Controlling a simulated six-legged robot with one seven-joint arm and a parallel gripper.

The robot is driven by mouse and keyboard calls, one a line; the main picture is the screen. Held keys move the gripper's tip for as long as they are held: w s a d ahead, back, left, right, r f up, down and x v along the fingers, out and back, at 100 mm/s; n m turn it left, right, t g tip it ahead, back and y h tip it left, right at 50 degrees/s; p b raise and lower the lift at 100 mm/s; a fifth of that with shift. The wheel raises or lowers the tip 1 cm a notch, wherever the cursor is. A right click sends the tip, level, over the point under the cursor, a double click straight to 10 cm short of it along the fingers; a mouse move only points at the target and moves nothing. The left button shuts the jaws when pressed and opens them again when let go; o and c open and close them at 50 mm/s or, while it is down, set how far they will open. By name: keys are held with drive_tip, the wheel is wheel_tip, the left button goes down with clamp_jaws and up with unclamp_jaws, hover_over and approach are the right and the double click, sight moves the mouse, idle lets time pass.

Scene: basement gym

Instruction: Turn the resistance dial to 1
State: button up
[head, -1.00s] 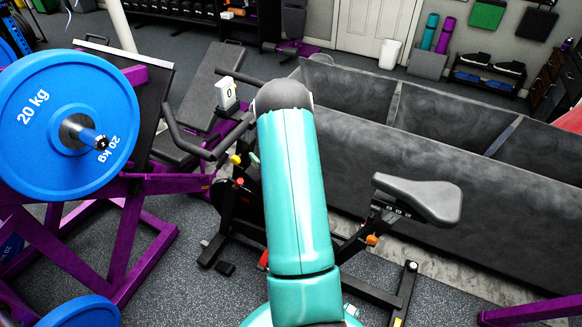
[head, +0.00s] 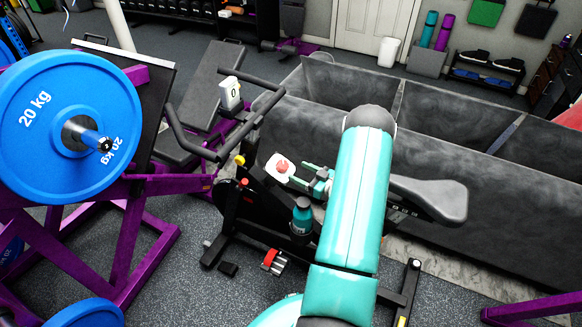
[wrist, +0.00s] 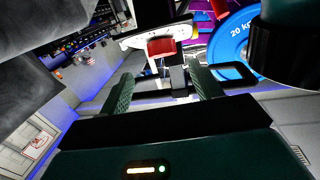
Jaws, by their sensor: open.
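The resistance dial is a red knob (head: 282,166) on a white plate (head: 272,173) on the exercise bike, behind the handlebars. In the wrist view the red knob (wrist: 161,47) stands out from the white plate (wrist: 135,41), ahead of my fingers and between their lines. A small white display (head: 229,93) near the handlebars reads 0. My gripper (head: 302,175) is open and empty, just right of the dial in the head view. In the wrist view my gripper (wrist: 164,76) shows two dark green fingers apart, with a gap to the knob. The dial's markings are too small to read.
A dark bottle (head: 301,218) stands on the bike frame below my gripper. The bike saddle (head: 440,199) is to the right, partly behind my arm. A blue 20 kg plate (head: 60,125) and purple rack are at left. A grey partitioned sofa-like block (head: 440,140) lies behind.

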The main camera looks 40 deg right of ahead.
sight(286, 167)
drive_tip(key=x, duration=0.6)
drive_tip(key=shift+w+a+f, duration=0.2)
drive_tip(key=shift+w+a, duration=0.05)
drive_tip(key=shift+w, duration=0.05)
drive_tip(key=shift+c, duration=0.2)
drive_tip(key=c, duration=0.9)
drive_tip(key=shift+n+y, duration=0.3)
drive_tip(key=shift+c, duration=0.2)
